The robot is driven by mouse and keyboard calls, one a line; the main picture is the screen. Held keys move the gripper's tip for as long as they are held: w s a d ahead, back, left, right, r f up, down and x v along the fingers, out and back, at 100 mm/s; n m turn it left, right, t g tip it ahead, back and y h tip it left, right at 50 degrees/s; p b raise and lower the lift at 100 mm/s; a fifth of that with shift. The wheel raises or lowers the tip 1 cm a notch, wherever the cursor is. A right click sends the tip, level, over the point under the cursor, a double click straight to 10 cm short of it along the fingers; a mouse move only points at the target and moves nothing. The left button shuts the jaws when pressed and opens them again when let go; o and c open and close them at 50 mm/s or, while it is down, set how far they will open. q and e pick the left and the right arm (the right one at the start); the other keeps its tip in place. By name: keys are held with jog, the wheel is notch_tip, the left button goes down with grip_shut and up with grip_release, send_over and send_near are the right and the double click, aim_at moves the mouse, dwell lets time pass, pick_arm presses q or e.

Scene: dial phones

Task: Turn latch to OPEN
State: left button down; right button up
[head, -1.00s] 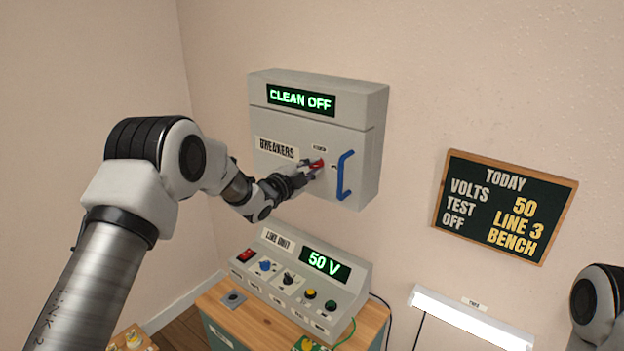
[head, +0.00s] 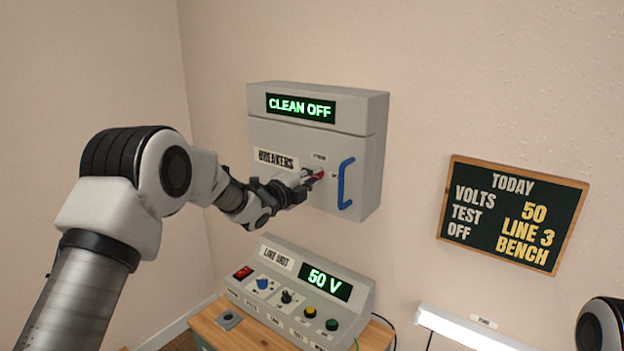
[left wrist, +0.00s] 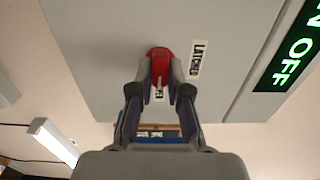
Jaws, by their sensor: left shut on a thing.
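The red latch (head: 319,174) is on the front of the grey BREAKERS box (head: 262,138), left of its blue handle (head: 345,184). My left gripper (head: 310,178) is shut on the latch. In the left wrist view the red latch (left wrist: 160,54) shows between the two fingertips (left wrist: 160,72). A second small label (left wrist: 158,92) shows between the fingers, partly hidden and hard to read. The fingers cover much of the latch, so I cannot tell its exact angle. My right gripper is out of view.
The box display (head: 301,108) reads CLEAN OFF. Below, a line unit (head: 325,312) with knobs and a 50 V display stands on a wooden-topped bench (head: 208,320). A chalkboard (head: 512,214) hangs at right, above a white lamp (head: 470,328).

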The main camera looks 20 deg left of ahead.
pick_arm(q)
jog(key=shift+r, duration=0.3)
jog(key=c, duration=1.1)
grip_release()
jog(key=shift+w+f, duration=0.15)
jog(key=shift+f, duration=0.1)
jog(key=v, duration=1.2)
